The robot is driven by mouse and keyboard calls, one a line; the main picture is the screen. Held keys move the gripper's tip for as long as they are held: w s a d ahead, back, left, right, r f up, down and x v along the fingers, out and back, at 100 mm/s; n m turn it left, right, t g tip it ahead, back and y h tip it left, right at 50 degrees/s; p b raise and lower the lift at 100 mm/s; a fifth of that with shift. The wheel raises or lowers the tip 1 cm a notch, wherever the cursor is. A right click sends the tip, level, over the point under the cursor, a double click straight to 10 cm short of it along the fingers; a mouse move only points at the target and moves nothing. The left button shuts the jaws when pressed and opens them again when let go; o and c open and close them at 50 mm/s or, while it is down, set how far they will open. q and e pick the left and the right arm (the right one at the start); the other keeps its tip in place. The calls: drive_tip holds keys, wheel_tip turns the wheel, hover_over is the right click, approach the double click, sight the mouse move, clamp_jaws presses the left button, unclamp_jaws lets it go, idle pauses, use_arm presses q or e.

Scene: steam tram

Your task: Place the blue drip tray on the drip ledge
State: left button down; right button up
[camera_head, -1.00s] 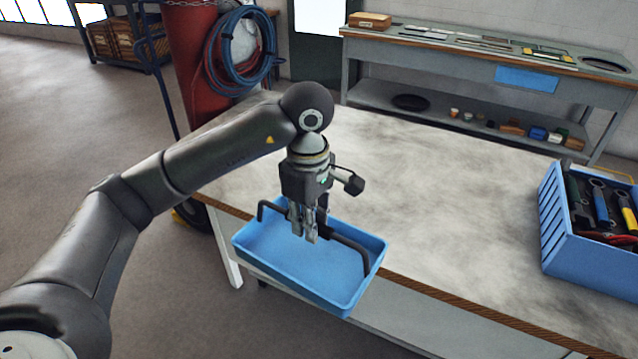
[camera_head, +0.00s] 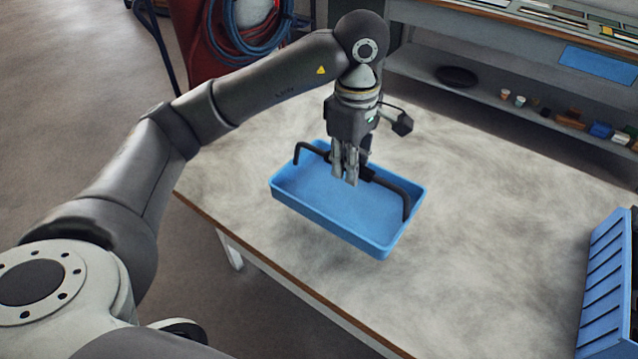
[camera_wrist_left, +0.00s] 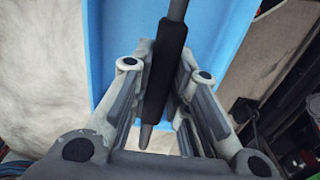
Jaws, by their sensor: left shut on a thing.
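The blue drip tray (camera_head: 325,208) is a shallow rectangular pan with a black bar handle (camera_head: 391,188) arching over it. My left gripper (camera_head: 346,182) points down and is shut on the handle near its middle. The tray hangs roughly level, seemingly a little above the pale tabletop, with a soft shadow below. In the left wrist view the handle (camera_wrist_left: 166,70) runs between the two fingers, with the blue tray (camera_wrist_left: 115,40) behind it. I cannot pick out the drip ledge for certain. My right gripper is not in view.
The worn table (camera_head: 490,240) has clear room around the tray; its wooden front edge (camera_head: 285,273) runs below it. A slatted blue crate (camera_head: 606,285) stands at the right. Behind is a grey bench with a shelf (camera_head: 480,98) of small items. A coiled hose (camera_head: 262,38) hangs at the back left.

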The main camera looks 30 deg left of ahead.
sight(315, 160)
use_arm(q)
drive_tip(key=a, duration=0.1)
drive_tip(key=w+a+f, duration=0.1)
drive_tip(key=a, duration=0.1)
drive_tip(key=shift+w+p, duration=0.15)
drive_tip(key=shift+p, duration=0.25)
drive_tip(key=a, duration=0.1)
drive_tip(key=w+a+f+p, duration=0.1)
drive_tip(key=w+a, duration=0.1)
drive_tip(key=shift+a+f, duration=0.35)
drive_tip(key=w+a+f, duration=0.1)
drive_tip(key=a+f+p, duration=0.1)
drive_tip(key=f, duration=0.1)
drive_tip(key=w+a+f+p, duration=0.1)
drive_tip(key=f, duration=0.1)
drive_tip(key=shift+w+a+f, duration=0.1)
drive_tip(key=shift+w+a, duration=0.2)
drive_tip(key=shift+a, duration=0.1)
drive_tip(key=shift+w+a+f, duration=0.2)
drive_tip(key=shift+a+f, duration=0.1)
drive_tip(key=shift+f, duration=0.15)
drive_tip(key=f, duration=0.1)
drive_tip(key=f+p, duration=0.2)
drive_tip(key=shift+w+a, duration=0.1)
drive_tip(key=shift+a, duration=0.15)
drive_tip(key=shift+f, duration=0.4)
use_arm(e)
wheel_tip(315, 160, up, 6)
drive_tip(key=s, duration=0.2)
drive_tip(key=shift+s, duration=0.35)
